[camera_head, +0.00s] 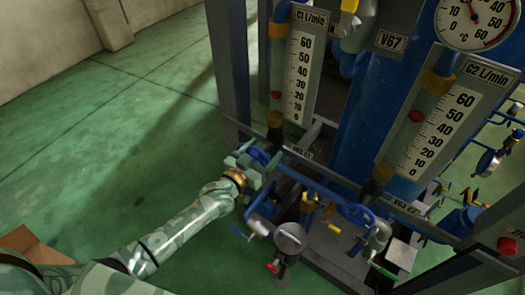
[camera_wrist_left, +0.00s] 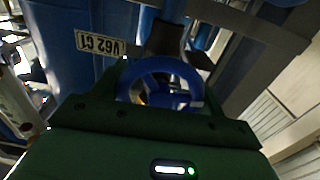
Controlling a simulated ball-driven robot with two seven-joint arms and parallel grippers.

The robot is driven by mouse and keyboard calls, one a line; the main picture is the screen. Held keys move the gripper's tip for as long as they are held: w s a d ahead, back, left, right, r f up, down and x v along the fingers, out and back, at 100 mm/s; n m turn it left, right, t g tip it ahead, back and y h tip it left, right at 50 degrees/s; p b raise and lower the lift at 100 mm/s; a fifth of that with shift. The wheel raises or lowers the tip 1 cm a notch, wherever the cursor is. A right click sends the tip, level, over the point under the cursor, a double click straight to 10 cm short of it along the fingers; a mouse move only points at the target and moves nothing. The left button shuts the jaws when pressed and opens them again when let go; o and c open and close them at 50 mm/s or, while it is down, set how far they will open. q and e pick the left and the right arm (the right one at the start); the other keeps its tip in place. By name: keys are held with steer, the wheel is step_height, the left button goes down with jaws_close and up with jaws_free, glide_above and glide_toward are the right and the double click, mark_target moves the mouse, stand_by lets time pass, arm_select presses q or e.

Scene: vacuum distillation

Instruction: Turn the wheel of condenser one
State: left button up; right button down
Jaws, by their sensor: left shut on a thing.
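The wheel of condenser one is a blue handwheel (camera_head: 259,155) below the C1 flow gauge (camera_head: 299,75) in the head view. In the left wrist view the blue wheel (camera_wrist_left: 160,72) sits between my left gripper's fingers, under a label reading V62 C1 (camera_wrist_left: 99,42). My left gripper (camera_head: 250,160) is shut on the wheel, and the fingers hide part of its rim. In the head view the gripper covers the wheel's lower left side. My right gripper is not in view.
A second blue handwheel (camera_head: 358,214) sits to the right, below the C2 gauge (camera_head: 433,125). The green floor (camera_head: 110,120) at left is clear; a brown box (camera_head: 35,243) lies lower left.

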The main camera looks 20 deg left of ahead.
arm_select(q)
steer(key=n, duration=0.3)
steer(key=shift+p, duration=0.4)
steer(key=n, duration=0.2)
steer(key=shift+n, duration=0.4)
steer(key=n, duration=0.2)
steer(key=shift+f+n+p, duration=0.1)
steer(key=shift+n+p, duration=0.2)
steer(key=shift+n, duration=0.1)
steer(key=n, duration=0.3)
steer(key=shift+n, duration=0.3)
steer(key=n+b, duration=0.1)
steer(key=n, duration=0.3)
steer(key=shift+f, duration=0.1)
steer(key=n+b, duration=0.1)
steer(key=n, duration=0.4)
steer(key=shift+n, duration=0.5)
steer(key=o, duration=1)
